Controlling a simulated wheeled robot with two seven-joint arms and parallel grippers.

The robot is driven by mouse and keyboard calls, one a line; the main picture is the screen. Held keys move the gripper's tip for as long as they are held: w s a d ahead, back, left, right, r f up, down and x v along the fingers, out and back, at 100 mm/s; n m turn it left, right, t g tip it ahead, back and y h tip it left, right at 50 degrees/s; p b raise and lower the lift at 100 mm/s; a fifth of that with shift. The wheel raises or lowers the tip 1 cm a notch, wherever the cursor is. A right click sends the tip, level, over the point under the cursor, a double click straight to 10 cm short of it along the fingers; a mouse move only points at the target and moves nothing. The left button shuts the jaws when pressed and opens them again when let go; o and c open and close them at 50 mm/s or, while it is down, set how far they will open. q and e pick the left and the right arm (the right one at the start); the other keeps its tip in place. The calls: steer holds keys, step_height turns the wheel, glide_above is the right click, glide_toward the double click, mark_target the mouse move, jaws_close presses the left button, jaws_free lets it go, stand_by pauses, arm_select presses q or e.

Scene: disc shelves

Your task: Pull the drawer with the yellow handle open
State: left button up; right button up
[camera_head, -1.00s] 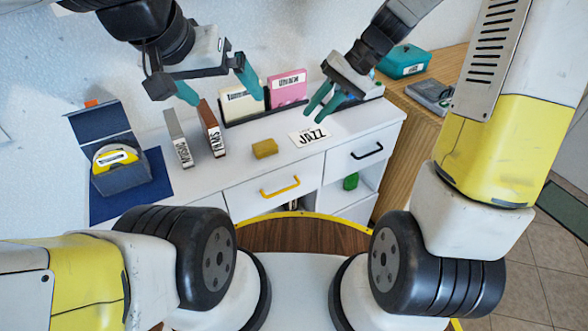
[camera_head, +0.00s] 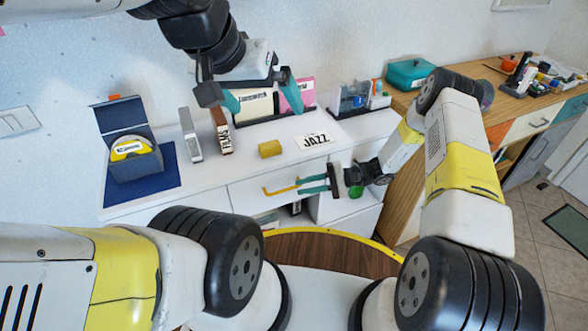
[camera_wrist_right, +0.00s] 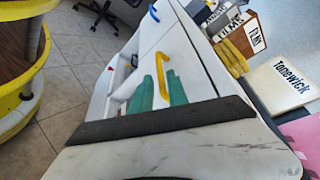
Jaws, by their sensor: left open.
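The yellow handle (camera_head: 280,190) is on a white drawer front (camera_head: 245,190) below the counter; the drawer looks closed. In the right wrist view the yellow handle (camera_wrist_right: 166,66) reaches between the teal fingers of my right gripper (camera_wrist_right: 160,75). In the head view my right gripper (camera_head: 299,185) points left, its fingertips at the handle's right end. Its fingers stay apart, and whether they touch the handle I cannot tell. My left gripper (camera_head: 262,93) is open and empty above the back of the counter.
A green object (camera_head: 356,191) is beside my right gripper. A blue handle (camera_wrist_right: 153,13) shows farther along the cabinet.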

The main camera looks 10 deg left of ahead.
mark_target(288, 189)
steer(key=x, duration=0.7)
steer(key=shift+s+a, duration=0.1)
jaws_close()
stand_by(1.3)
